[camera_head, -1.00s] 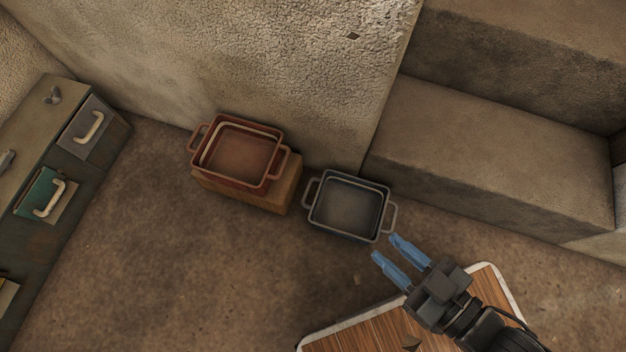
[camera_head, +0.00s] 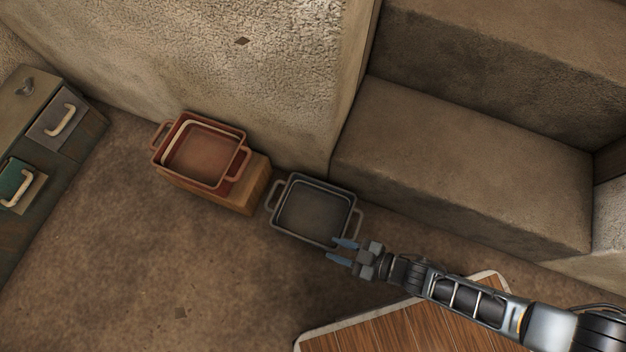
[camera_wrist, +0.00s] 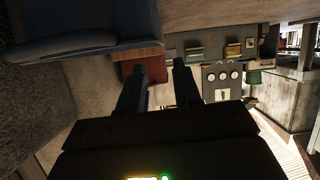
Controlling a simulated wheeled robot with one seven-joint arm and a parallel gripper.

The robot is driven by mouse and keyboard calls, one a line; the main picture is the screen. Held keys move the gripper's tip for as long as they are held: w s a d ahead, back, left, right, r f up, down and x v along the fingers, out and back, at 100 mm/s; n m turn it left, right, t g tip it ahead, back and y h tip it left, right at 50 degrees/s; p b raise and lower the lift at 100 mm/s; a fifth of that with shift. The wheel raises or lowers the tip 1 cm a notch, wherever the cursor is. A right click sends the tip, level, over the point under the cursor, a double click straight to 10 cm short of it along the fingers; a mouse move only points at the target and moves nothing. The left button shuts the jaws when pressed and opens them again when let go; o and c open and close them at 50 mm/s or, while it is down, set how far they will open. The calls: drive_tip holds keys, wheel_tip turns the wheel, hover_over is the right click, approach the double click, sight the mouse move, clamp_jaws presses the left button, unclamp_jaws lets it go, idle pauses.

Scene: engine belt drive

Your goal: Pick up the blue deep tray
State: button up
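The blue deep tray (camera_head: 313,208) looks dark blue-grey and square, with a loop handle on its left and right sides. It sits low beside the wooden block, near the foot of the wall, and looks empty. My gripper (camera_head: 341,251) is at the tray's lower right corner, close to its right handle. The two blue fingers are apart with nothing seen between them. I cannot tell whether they touch the tray. In the wrist view a dark blue body, likely the tray (camera_wrist: 85,30), fills the top left, beside the spread fingers (camera_wrist: 160,72).
Stacked reddish trays (camera_head: 204,155) sit on a wooden block (camera_head: 232,198) left of the blue tray. A stone step (camera_head: 460,160) rises at right. A wood-topped surface with a pale edge (camera_head: 380,328) lies under my arm. Drawers (camera_head: 50,130) stand far left. Floor at lower left is clear.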

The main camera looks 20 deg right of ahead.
sight(310, 241)
drive_tip(key=b+x, duration=0.1)
drive_tip(key=x, duration=0.1)
drive_tip(key=b+x, duration=0.1)
drive_tip(key=x, duration=0.2)
drive_tip(key=b+x, duration=0.1)
drive_tip(key=x, duration=0.2)
drive_tip(key=shift+s+d+f, duration=0.1)
drive_tip(key=shift+d+f, duration=0.05)
drive_tip(key=shift+f, duration=0.2)
drive_tip(key=shift+c, duration=0.3)
clamp_jaws()
idle(0.7)
